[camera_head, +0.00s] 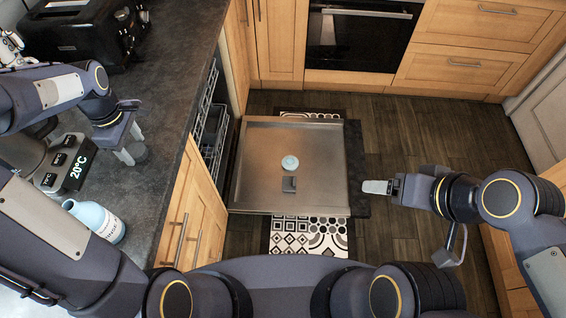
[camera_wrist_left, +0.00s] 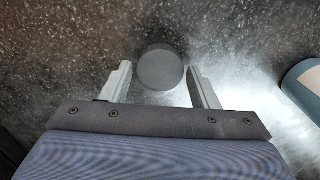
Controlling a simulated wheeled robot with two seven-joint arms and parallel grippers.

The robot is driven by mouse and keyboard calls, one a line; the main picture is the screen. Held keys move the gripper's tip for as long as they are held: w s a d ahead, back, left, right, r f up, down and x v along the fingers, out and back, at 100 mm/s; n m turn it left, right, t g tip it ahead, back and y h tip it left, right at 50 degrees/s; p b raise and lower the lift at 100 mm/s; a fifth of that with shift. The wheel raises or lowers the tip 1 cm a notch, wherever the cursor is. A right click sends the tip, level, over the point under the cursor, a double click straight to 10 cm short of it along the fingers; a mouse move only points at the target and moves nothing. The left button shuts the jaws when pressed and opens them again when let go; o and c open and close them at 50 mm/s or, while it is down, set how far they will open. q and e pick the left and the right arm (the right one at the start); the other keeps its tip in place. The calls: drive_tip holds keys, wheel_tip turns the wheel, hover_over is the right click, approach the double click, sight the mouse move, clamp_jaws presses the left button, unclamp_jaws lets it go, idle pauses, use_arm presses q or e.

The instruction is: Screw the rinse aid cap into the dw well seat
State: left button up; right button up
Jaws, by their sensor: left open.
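A dark grey round cap (camera_head: 140,153) stands on the dark countertop at the left. In the left wrist view the cap (camera_wrist_left: 160,68) lies between the fingertips, with a gap on each side. My left gripper (camera_head: 130,146) is open around it, pointing down at the counter. The open dishwasher door (camera_head: 255,150) lies flat below the counter. A pale round fitting (camera_head: 290,162), seemingly the well seat, is on its inner face, with a small dark square (camera_head: 289,184) beside it. My right gripper (camera_head: 378,187) is over the floor, right of the door; its jaw gap cannot be made out.
A black display unit (camera_head: 66,163) and a black toaster (camera_head: 85,30) stand on the counter. Dishwasher racks (camera_head: 208,125) show beside the door.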

sight(135, 150)
use_arm(q)
drive_tip(key=c, duration=0.7)
drive_tip(key=shift+r, duration=0.1)
wheel_tip(135, 150, up, 5)
drive_tip(key=p, duration=0.4)
